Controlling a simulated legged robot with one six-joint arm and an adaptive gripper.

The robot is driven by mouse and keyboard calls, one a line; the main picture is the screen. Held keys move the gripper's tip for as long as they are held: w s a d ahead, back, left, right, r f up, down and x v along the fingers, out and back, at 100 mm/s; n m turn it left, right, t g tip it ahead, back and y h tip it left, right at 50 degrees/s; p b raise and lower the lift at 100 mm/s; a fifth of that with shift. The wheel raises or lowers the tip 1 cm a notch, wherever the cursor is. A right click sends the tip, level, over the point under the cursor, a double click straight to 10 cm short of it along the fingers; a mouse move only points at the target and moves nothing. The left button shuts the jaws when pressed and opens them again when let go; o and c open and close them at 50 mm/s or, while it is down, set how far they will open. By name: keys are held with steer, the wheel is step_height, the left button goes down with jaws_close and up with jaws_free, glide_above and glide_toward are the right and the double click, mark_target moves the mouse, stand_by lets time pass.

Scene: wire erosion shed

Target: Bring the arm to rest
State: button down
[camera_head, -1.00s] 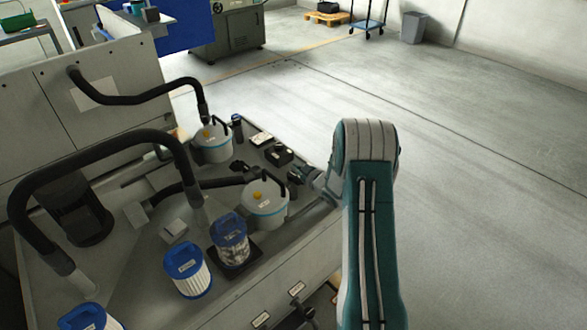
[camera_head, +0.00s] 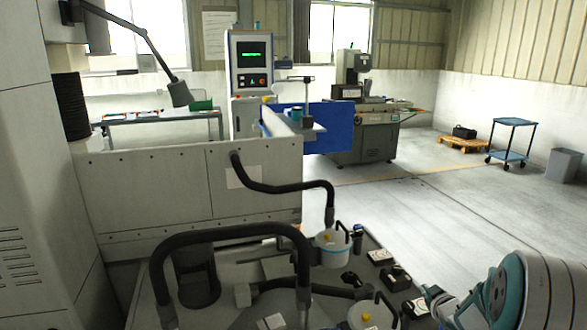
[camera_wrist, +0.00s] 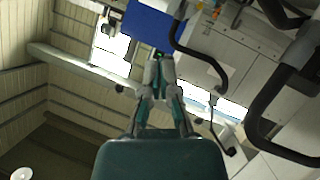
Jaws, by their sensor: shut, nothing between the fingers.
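My arm, teal and pale grey, shows at the lower right of the head view, folded close to the camera. In the wrist view my gripper (camera_wrist: 160,62) is shut, with its fingertips together and nothing between them. It hangs over no object that I can make out, and the wrist picture is turned on its side. In the head view only a small part of the wrist end shows past my arm, beside the bench's right edge.
The bench holds a white canister (camera_head: 331,248) with a black hose (camera_head: 270,187), a second canister (camera_head: 370,314) and small black items. A panel (camera_head: 150,190) stands behind. A blue cart (camera_head: 512,140), grey bin (camera_head: 563,165) and pallet (camera_head: 462,144) stand far right. The floor between is clear.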

steer(key=s+a+r+m+g+h, duration=0.2)
steer(key=s+a+r, duration=0.2)
steer(key=s+r, duration=0.25)
steer(key=s+a+r+m+g+h, duration=0.1)
steer(key=s+a+r+m+g, duration=0.1)
steer(key=s+a+r, duration=0.4)
steer(key=s+a+r+g+y, duration=0.1)
steer(key=s+a, duration=0.2)
steer(key=s, duration=0.4)
steer(key=s+a+r+m+g+y, duration=0.1)
steer(key=s+a, duration=0.3)
steer(key=s, duration=0.3)
steer(key=s+a+r+g+y, duration=0.1)
steer(key=s+a+g, duration=0.1)
steer(key=s+a, duration=0.2)
steer(key=s, duration=0.3)
steer(key=shift+s, duration=0.15)
